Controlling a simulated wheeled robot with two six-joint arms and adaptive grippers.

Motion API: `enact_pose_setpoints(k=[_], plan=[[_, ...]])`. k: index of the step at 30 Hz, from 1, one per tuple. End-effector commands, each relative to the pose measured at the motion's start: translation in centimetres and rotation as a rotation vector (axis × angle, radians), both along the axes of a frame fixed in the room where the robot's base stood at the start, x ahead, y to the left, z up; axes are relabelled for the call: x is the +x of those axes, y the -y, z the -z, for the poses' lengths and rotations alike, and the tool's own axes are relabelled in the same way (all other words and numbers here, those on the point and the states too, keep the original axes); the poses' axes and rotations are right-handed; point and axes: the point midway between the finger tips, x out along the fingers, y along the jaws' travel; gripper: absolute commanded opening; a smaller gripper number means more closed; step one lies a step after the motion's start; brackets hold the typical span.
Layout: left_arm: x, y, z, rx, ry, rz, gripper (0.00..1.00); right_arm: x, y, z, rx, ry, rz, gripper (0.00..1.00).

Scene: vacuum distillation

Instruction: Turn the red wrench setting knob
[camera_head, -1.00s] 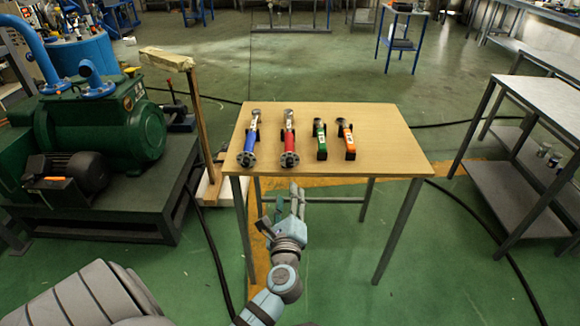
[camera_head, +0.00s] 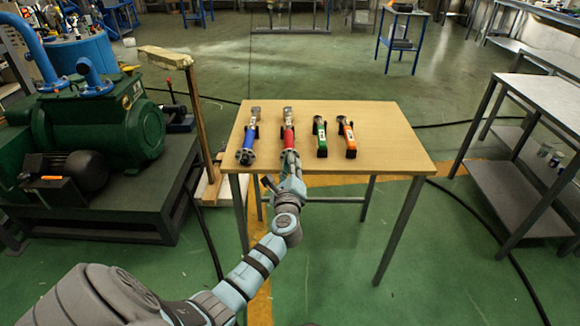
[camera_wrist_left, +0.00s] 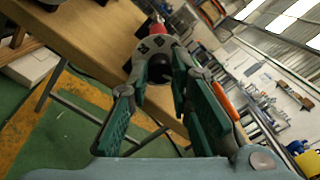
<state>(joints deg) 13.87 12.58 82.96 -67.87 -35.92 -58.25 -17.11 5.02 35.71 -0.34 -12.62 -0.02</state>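The red wrench (camera_head: 288,138) lies on the wooden table, its knob end toward me. Its grey-and-black setting knob (camera_wrist_left: 157,44) shows in the left wrist view, just at the fingertips. My left gripper (camera_head: 290,170) is at the table's near edge, in front of the knob, and partly covers it in the head view. In the left wrist view the gripper (camera_wrist_left: 158,78) has its green-padded fingers apart, one on each side of the knob. I cannot tell whether they touch it. My right gripper is not in view.
A blue wrench (camera_head: 250,136) lies left of the red one; green (camera_head: 321,138) and orange (camera_head: 347,138) tools lie right. The table (camera_head: 392,150) is clear at its right side. A wooden post (camera_head: 199,125) stands left, beside a green pump (camera_head: 110,122).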

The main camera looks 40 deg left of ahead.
Motion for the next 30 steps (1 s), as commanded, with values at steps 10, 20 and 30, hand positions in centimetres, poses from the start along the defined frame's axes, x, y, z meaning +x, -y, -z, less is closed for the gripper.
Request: enact_pose_setpoints(k=[10,20,30], plan=[[0.0,0.1,0.0,-0.014,0.013,0.002,0.0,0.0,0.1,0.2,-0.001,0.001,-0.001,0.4],[0.0,0.0,0.1,-0.135,0.115,0.002,0.0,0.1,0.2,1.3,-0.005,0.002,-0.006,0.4],[0.0,0.0,0.1,-0.308,0.256,0.002,0.0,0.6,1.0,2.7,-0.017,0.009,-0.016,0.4]])
